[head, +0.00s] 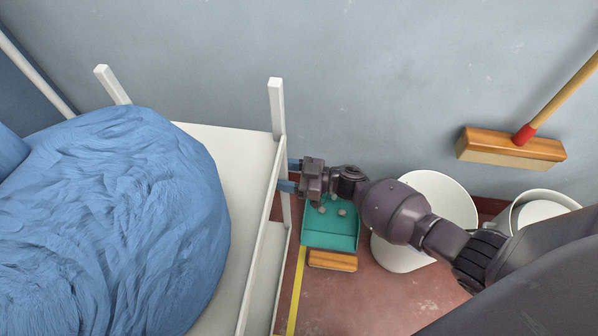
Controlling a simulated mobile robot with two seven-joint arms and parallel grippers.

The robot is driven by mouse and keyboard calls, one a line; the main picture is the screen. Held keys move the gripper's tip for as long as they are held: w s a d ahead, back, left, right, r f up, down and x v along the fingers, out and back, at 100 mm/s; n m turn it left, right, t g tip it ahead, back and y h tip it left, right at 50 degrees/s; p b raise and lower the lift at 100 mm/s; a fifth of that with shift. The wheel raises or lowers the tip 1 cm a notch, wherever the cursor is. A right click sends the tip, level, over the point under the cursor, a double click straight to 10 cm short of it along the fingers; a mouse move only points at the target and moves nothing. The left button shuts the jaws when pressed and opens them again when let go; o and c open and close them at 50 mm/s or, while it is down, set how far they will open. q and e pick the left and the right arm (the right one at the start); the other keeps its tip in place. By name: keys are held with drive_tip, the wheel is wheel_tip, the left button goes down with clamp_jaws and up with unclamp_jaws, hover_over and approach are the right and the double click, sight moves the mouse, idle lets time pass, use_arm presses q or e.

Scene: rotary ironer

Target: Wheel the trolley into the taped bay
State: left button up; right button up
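The white trolley (262,150) stands at the left against the grey wall, with upright posts at its corners. A large blue cloth bundle (120,220) fills much of its top. A strip of yellow floor tape (296,290) runs just right of the trolley; the rest of the bay's outline is hidden or out of view. My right gripper (289,176) reaches in from the right to the trolley's right side, below the far right post. Its two blue fingers are apart, with tips close to the side rail. I cannot tell whether they touch it. My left gripper is not in view.
A teal dustpan (330,238) with grey lumps and a wooden brush (333,261) lie on the red floor beside the tape. A white bin (450,195) and a white bucket (541,200) stand farther right. A broom (512,149) is by the wall.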

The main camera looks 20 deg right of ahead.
drive_tip(key=shift+w+a, duration=0.25)
drive_tip(key=shift+a, duration=0.15)
clamp_jaws()
idle(1.3)
